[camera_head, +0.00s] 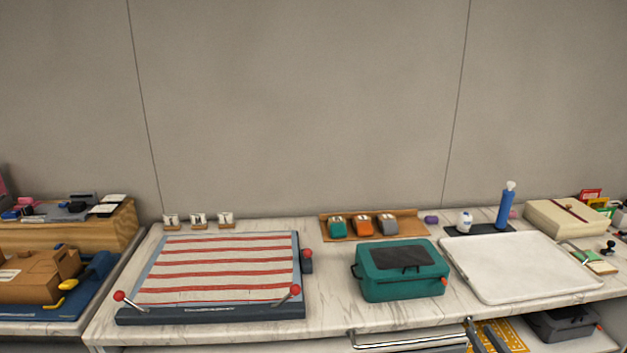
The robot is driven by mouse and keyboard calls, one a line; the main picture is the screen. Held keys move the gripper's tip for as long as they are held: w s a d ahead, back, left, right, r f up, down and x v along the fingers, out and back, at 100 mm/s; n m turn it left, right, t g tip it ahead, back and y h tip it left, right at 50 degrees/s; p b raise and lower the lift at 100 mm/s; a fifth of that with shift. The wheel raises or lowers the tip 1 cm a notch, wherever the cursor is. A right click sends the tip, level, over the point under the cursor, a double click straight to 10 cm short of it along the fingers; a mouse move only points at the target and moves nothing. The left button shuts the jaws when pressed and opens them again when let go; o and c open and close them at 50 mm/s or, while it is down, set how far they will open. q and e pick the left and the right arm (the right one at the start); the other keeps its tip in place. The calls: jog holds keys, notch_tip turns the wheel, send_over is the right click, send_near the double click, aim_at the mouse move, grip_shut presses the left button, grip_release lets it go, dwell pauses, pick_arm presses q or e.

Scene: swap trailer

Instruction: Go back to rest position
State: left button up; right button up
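My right gripper (484,337) shows at the bottom edge, right of centre, as two dark fingers with a gap between them. It looks open and empty, in front of the counter's front edge. Most of the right arm is outside the picture. My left gripper is not in view. On the marble counter (335,315) stand a teal case (400,285) with a dark top panel and, to its right, a white tray (520,266).
A red-and-white striped board (220,268) with red-knobbed levers lies at left. Behind are a brown holder (409,229) with three coloured blocks, a blue bottle (505,208) and a cream box (565,217). Below the counter are a yellow patterned item (512,336) and a dark case (562,323).

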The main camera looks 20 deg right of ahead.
jog(key=shift+f, duration=0.1)
jog(key=s+a+f+g, duration=0.1)
jog(key=s+f+g, duration=0.1)
jog(key=f, duration=1)
jog(key=s+a+f+g, duration=0.1)
jog(key=f+g, duration=0.2)
jog(key=f, duration=0.8)
jog(key=s+a+f+g+y, duration=0.15)
jog(key=s+a+f, duration=0.25)
jog(key=f, duration=0.5)
jog(key=s+a+f+g, duration=0.2)
jog(key=s+a+f, duration=0.2)
jog(key=f, duration=0.5)
jog(key=s+a+f+n+g+y, duration=0.1)
jog(key=s+a+f+n+g, duration=0.1)
jog(key=s+a+f, duration=0.8)
jog(key=s+a+f+n+g+y, duration=0.1)
jog(key=s+a+f+n+g, duration=0.2)
jog(key=s+a+f, duration=0.7)
jog(key=s+g, duration=0.2)
jog(key=s, duration=0.5)
jog(key=shift+a+f+y, duration=0.25)
jog(key=shift+f+y, duration=0.1)
jog(key=shift+f, duration=0.05)
